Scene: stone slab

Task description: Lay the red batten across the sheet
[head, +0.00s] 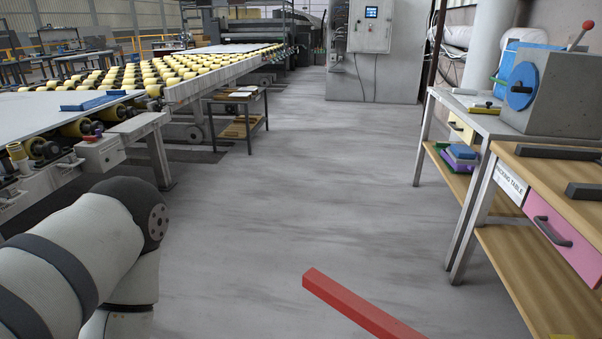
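The red batten (350,303) shows at the bottom of the head view, right of the middle. Its far end is over the floor and its near end runs out of the bottom edge. What supports it is out of view. A pale flat sheet (35,113) lies on the roller conveyor at the left edge. A blue piece (88,104) lies on the sheet, with another blue piece near its right edge. My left arm comes in at the lower left, but its gripper is out of frame. My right gripper is not in view.
The conveyor's yellow rollers (180,70) stretch away at the back left. A packing table (553,182) with a pink drawer and dark bars stands at the right. The middle floor (310,185) is clear.

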